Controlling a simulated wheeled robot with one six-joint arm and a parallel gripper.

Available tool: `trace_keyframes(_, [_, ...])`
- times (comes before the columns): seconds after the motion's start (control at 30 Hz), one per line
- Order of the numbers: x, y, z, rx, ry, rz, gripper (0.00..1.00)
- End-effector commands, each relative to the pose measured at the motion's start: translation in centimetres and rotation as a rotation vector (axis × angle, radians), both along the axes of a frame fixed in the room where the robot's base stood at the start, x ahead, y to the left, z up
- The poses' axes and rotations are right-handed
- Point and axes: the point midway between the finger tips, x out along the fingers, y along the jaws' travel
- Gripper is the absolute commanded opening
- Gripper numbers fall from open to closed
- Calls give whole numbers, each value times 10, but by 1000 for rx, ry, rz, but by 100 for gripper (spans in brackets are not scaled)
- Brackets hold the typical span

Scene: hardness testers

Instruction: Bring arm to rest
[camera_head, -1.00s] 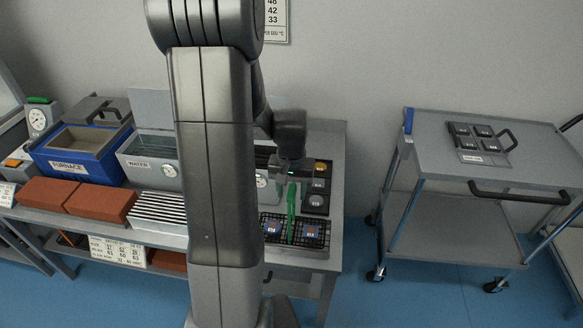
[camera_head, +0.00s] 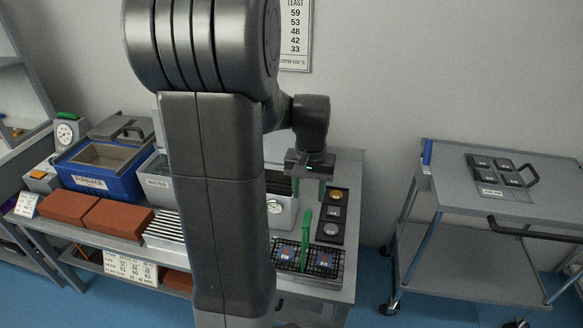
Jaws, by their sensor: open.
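My gripper (camera_head: 310,185) hangs from my arm over the right end of the workbench, its green-tipped fingers pointing down. It is open and I see nothing held in it. A long green handle (camera_head: 306,238) stands up from the black wire basket (camera_head: 327,264) below it. My forearm fills the middle of the view and hides part of the bench.
The blue furnace box (camera_head: 92,178) and grey water tank (camera_head: 157,184) stand on the bench, with red bricks (camera_head: 117,217) in front. A dark tray (camera_head: 333,211) with discs lies at the right end. A grey trolley (camera_head: 458,200) stands apart at right.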

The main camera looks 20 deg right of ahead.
Motion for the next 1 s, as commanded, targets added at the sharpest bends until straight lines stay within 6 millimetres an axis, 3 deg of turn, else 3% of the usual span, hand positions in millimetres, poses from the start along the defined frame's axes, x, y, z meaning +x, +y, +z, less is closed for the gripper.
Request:
trace_keyframes(0.27, [0, 0, -11, 2, 3, 0, 45])
trace_keyframes(0.8, [-1, 1, -108, 3, 5, 0, 45])
trace_keyframes(1.0, [-1, 0, -131, 2, 3, 0, 45])
